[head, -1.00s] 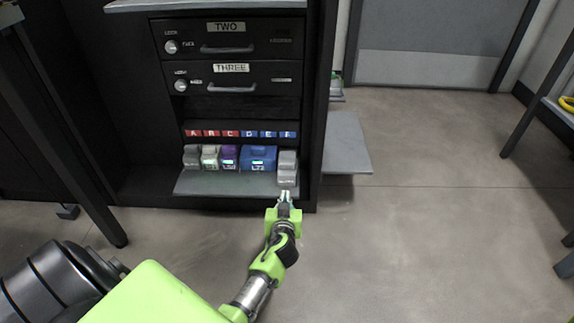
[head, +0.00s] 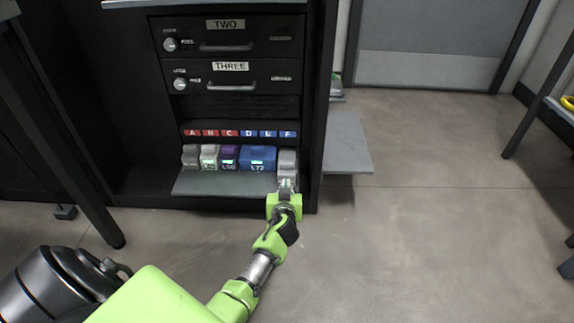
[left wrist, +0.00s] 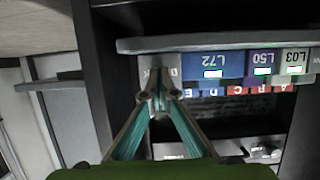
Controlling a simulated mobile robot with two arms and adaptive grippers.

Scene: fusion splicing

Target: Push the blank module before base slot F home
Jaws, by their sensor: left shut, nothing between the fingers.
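The grey blank module (head: 287,163) stands at the right end of the module row, below the blue F label (head: 288,134). Its front end reaches out over the grey ledge (head: 222,185), farther forward than the blue L72 module (head: 258,158) beside it. My left gripper (head: 287,187) is shut and empty, with its fingertips at the module's front, hiding its lower part. In the left wrist view, which is upside down, the closed fingertips (left wrist: 158,96) lie against or just short of the grey module (left wrist: 161,72). I cannot tell whether they touch.
The purple L50 module (head: 229,158), the L03 module (head: 209,157) and a grey module (head: 190,157) fill the row leftward. The cabinet's black right wall (head: 314,130) stands close beside the blank module. Drawer THREE (head: 231,78) is shut above. Open floor lies in front.

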